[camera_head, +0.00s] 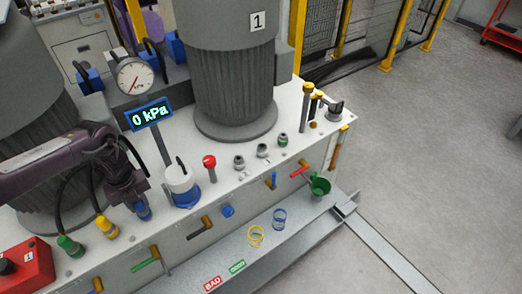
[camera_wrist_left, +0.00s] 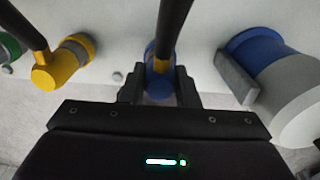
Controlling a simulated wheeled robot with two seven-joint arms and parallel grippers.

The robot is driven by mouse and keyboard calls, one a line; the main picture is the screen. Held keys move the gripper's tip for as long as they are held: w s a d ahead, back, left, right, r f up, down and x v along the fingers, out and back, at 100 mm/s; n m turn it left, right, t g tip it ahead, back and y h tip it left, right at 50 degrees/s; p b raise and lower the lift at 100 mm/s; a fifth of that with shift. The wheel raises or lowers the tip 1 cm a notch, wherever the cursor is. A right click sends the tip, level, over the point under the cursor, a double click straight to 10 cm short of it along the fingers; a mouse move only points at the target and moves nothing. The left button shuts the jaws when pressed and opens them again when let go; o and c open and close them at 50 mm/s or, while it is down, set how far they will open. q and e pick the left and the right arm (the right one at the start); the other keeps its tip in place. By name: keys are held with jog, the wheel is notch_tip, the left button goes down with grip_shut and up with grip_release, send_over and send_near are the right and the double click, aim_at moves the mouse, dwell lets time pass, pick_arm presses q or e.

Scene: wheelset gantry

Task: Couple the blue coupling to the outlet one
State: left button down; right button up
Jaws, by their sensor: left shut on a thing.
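The blue coupling (camera_head: 144,213) stands at the front left of the grey bench top, with a black hose on it. My left gripper (camera_head: 138,203) comes down over it and is shut on it. The wrist view shows the blue coupling (camera_wrist_left: 160,90) between the two dark fingers of my left gripper (camera_wrist_left: 160,80), its hose rising upward. Grey ports stand further right on the bench: one (camera_head: 239,162), another (camera_head: 262,151) and one with a green ring (camera_head: 282,140). I cannot tell which is outlet one. My right gripper is not in view.
A yellow coupling (camera_head: 107,229) and a green coupling (camera_head: 68,245) stand left of the blue one. A white and blue pot (camera_head: 181,188) and a red knob (camera_head: 209,162) stand to its right. The gauge display (camera_head: 151,113) reads 0 kPa. A ribbed column (camera_head: 233,95) rises behind.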

pick_arm(q)
jog(key=shift+r+p, duration=0.6)
jog(key=shift+r, duration=0.45)
jog(key=shift+r+p, duration=1.7)
jog(key=shift+r, duration=0.2)
jog(key=shift+s+d+f+n, duration=0.25)
jog(key=shift+f+n, duration=0.05)
jog(key=shift+n, duration=0.1)
jog(key=s+d+f+n+b, duration=0.2)
jog(key=s+d+n, duration=0.4)
jog(key=n, duration=0.8)
jog(key=s+d+f+n+b, duration=0.2)
jog(key=s+d+n+b, duration=0.3)
jog(key=s+n, duration=0.7)
jog(key=d+n, duration=0.2)
jog(key=n, duration=0.1)
jog(key=shift+d+f, duration=0.2)
jog(key=shift+f, duration=0.1)
jog(key=shift+s+a, duration=0.1)
jog(key=shift+a, duration=0.05)
